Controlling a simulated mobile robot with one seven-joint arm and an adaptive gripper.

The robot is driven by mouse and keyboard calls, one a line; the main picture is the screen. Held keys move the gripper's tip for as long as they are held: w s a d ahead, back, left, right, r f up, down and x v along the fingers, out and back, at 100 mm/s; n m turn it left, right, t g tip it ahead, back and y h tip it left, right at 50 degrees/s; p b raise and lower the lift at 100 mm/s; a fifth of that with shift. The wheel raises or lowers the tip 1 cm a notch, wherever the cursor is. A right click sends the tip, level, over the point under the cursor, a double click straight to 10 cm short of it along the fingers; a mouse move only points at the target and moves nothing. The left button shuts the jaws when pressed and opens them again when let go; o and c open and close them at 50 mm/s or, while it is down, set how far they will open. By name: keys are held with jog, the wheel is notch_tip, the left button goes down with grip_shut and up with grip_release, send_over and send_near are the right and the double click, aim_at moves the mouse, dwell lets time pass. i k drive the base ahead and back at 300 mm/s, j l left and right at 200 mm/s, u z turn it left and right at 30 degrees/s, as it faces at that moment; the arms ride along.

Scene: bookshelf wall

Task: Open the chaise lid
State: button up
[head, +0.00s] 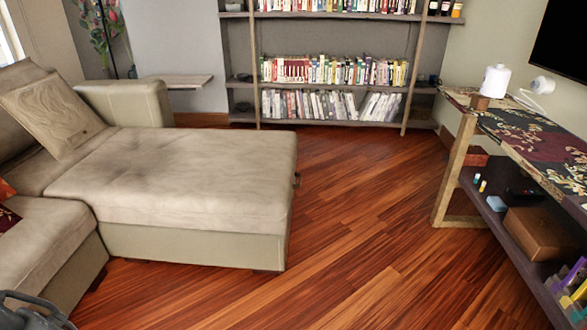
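The chaise lid (185,175) is the broad beige cushioned top of the chaise, in the middle left of the head view. It lies flat and closed on the chaise base (190,245). A small dark tab (297,179) shows at its right end. A dark grey part of what looks like my own arm shows at the bottom left corner, in front of the sofa. My gripper's fingers are not in view.
A pillow (52,118) leans at the sofa back, left of the lid. Wood floor (370,230) is clear right of the chaise. A low shelf table (510,215) stands at the right, bookshelves (335,108) at the back.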

aim_at(280, 227)
jog(key=i+l+u, duration=0.1)
jog(key=l, duration=0.2)
jog(key=i+l, duration=0.25)
jog(key=i+l+u, duration=0.15)
jog(key=l, duration=0.3)
jog(key=i+l, duration=0.15)
jog(key=l, duration=0.2)
jog(key=i+l, duration=0.1)
jog(key=i, duration=0.3)
jog(key=i+l+u, duration=0.1)
jog(key=i, duration=0.3)
jog(key=i+l, duration=0.2)
jog(key=i, duration=0.2)
jog(key=j+u, duration=0.05)
